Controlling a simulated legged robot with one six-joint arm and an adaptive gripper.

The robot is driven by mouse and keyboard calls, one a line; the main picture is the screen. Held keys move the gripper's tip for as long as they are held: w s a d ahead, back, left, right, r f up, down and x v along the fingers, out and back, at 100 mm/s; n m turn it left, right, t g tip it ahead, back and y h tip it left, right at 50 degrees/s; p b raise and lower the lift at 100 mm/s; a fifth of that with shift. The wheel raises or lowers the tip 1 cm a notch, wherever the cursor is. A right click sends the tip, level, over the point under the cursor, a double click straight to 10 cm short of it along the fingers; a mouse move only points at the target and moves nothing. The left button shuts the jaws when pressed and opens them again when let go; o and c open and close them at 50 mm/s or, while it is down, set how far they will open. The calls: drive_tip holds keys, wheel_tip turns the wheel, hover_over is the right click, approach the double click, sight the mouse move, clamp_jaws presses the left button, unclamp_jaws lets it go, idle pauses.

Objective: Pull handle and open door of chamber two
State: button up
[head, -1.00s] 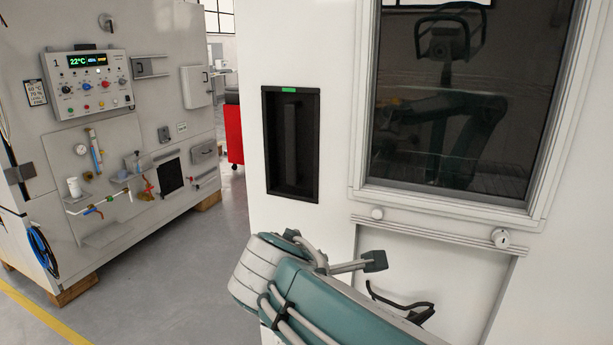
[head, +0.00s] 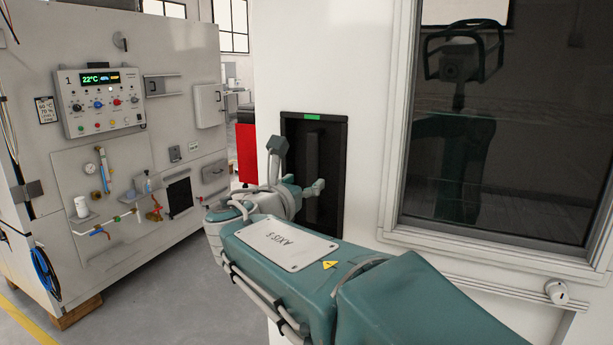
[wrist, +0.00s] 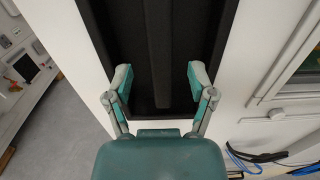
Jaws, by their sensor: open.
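The handle (head: 312,152) is a dark vertical bar inside a black recess (head: 342,160) in the white door (head: 372,50). A small green light (head: 312,117) shows at the recess top. My gripper (head: 298,167) is open and empty in front of the recess, hiding part of the handle's lower half. In the wrist view, the handle (wrist: 158,45) runs between my two spread fingers (wrist: 160,76), with a gap on each side. I cannot tell whether the fingertips reach into the recess. The door appears closed.
A dark window (head: 490,130) with a pale frame fills the right of the door; a white knob (head: 557,291) is below it. At left stands a white cabinet marked 1 (head: 170,50) with a control panel (head: 100,100). Grey floor (head: 170,300) lies between.

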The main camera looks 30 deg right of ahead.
sight(311, 176)
drive_tip(key=x, duration=0.4)
drive_tip(key=shift+w+d, duration=0.1)
drive_tip(key=shift+w, duration=0.1)
clamp_jaws()
